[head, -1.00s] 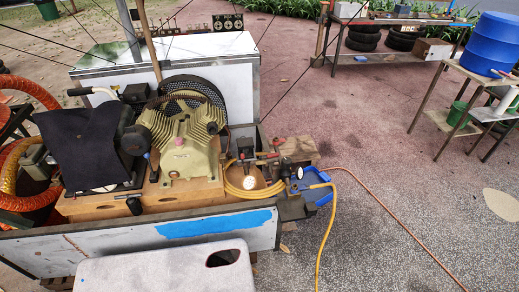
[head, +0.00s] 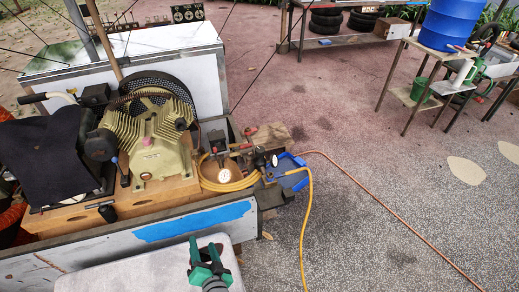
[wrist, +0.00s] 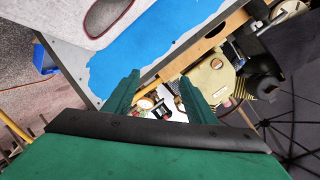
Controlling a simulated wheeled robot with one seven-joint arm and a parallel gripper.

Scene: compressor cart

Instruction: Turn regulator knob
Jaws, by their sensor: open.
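The regulator (head: 261,158), a small dark fitting with a round gauge on its side, sits at the right end of the compressor cart, beside a coiled yellow hose. Its knob is too small to tell apart clearly. A white-faced gauge (head: 224,175) stands just left of it. My green gripper (head: 203,246) is open and empty, low in front of the cart, left of and nearer than the regulator, apart from it. In the wrist view, my two green fingers (wrist: 158,88) are spread, with a gauge (wrist: 145,103) and small fittings showing farther off between them.
The tan compressor (head: 150,140) stands on the cart behind a side panel with blue paint (head: 195,222). A yellow hose (head: 306,215) hangs down to the ground right of the cart. A blue tray (head: 292,176) lies by the regulator. The paved ground at right is mostly free.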

